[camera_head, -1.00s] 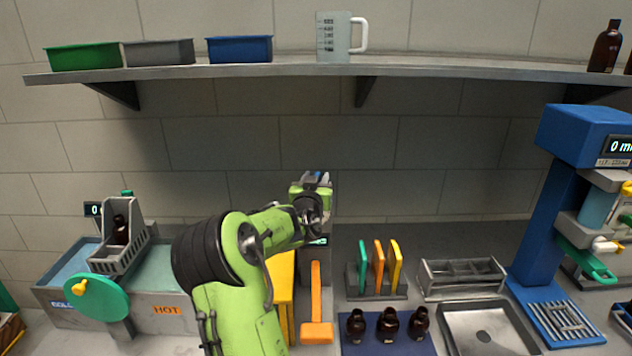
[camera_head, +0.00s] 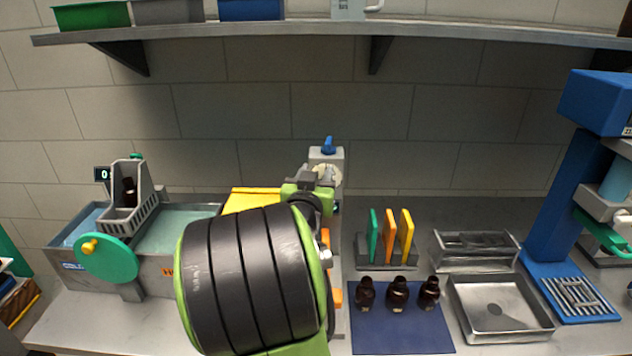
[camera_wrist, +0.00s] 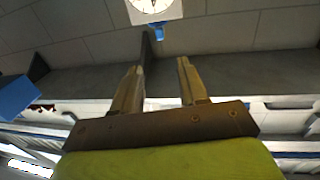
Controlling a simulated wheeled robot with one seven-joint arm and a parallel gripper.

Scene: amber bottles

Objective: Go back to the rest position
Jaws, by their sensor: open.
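My arm stands in the middle of the head view and hides part of the bench. In the wrist view my gripper (camera_wrist: 160,85) shows two fingers apart with nothing between them. In the head view the gripper's fingers are hidden behind my own arm. Three dark amber bottles stand in a row at the back of a blue mat (camera_head: 400,335): a left one (camera_head: 365,294), a middle one (camera_head: 397,294) and a right one (camera_head: 429,293). Another dark bottle (camera_head: 128,190) sits in a grey basket (camera_head: 125,215) at the left.
A bath (camera_head: 180,230) with a green wheel (camera_head: 106,259) is at the left. A rack (camera_head: 388,264) with coloured plates, a metal tray (camera_head: 500,310) and a blue machine (camera_head: 560,200) stand at the right. A shelf (camera_head: 300,34) runs above; a dial device (camera_head: 327,165) is behind my arm.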

